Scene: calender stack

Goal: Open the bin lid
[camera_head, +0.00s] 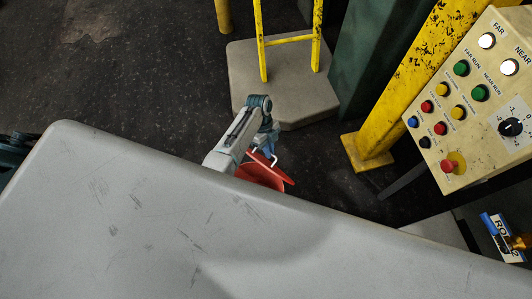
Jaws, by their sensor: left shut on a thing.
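My left gripper (266,153) is at the middle of the view, reaching down beside a red bin lid (264,175). The gripper is shut on the lid's thin white handle (273,160). The lid looks tilted, with its right edge showing. The large grey scuffed surface in the foreground hides the lower part of the red piece and the rest of the bin. I cannot tell how far the lid stands open. My right gripper is not in view.
A control panel (473,95) with coloured buttons stands at the right, beside a yellow post (378,140). Behind the gripper is a grey platform (300,95) with a yellow rail (262,45). A blue and white sign (497,238) is at lower right.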

